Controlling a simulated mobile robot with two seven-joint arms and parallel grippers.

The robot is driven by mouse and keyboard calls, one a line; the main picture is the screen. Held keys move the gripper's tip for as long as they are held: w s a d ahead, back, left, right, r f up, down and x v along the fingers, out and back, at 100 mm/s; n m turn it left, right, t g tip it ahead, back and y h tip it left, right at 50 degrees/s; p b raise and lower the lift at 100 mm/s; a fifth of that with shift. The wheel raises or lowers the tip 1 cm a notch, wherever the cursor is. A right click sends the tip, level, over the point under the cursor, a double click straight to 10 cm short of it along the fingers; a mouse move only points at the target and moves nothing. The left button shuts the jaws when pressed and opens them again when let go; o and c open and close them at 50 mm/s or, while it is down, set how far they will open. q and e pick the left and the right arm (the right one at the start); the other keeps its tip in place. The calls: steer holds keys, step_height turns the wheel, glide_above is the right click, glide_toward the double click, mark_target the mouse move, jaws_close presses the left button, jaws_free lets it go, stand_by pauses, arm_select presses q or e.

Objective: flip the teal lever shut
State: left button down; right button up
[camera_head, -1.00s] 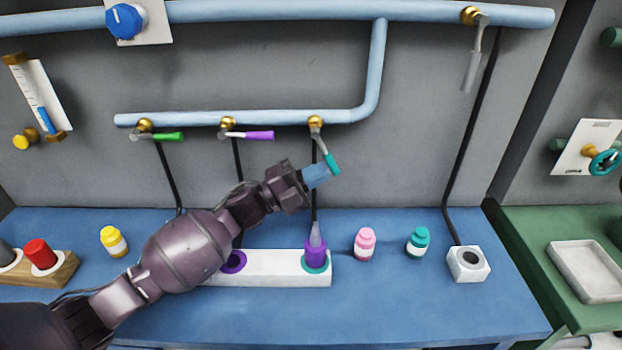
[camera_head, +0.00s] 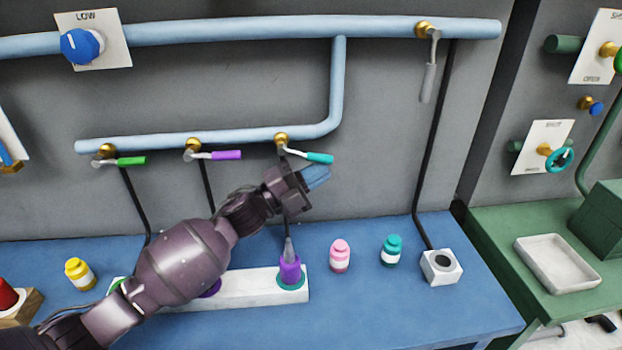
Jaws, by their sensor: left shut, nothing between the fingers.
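The teal lever (camera_head: 318,157) is on the brass valve at the right end of the lower light-blue pipe. It points right and slightly down, nearly in line with the green and purple levers. My left gripper (camera_head: 317,177) is shut and empty, with its blue fingers just below the teal lever. Whether the fingertips touch the lever cannot be told. My right gripper is out of view.
The green lever (camera_head: 131,161) and purple lever (camera_head: 225,155) sit left on the same pipe (camera_head: 230,134). Below, a white block (camera_head: 240,290) holds a purple bottle (camera_head: 290,270). A pink bottle (camera_head: 340,256) and teal bottle (camera_head: 391,251) stand on the blue bench.

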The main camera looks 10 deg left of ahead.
arm_select(q)
steer(key=shift+w+d+r+n+t+h+b, duration=0.1)
steer(key=shift+d+r+n+t+h+b, duration=0.2)
steer(key=shift+r+t+h, duration=0.2)
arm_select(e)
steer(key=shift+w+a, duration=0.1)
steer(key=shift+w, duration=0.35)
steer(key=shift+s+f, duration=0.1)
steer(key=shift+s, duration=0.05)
arm_select(q)
steer(key=s+a+f, duration=0.1)
steer(key=s+a, duration=0.6)
steer(key=a, duration=0.5)
steer(key=shift+a+f, duration=0.25)
steer(key=shift+a, duration=0.15)
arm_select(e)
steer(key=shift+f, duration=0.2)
arm_select(q)
steer(key=shift+s, duration=0.1)
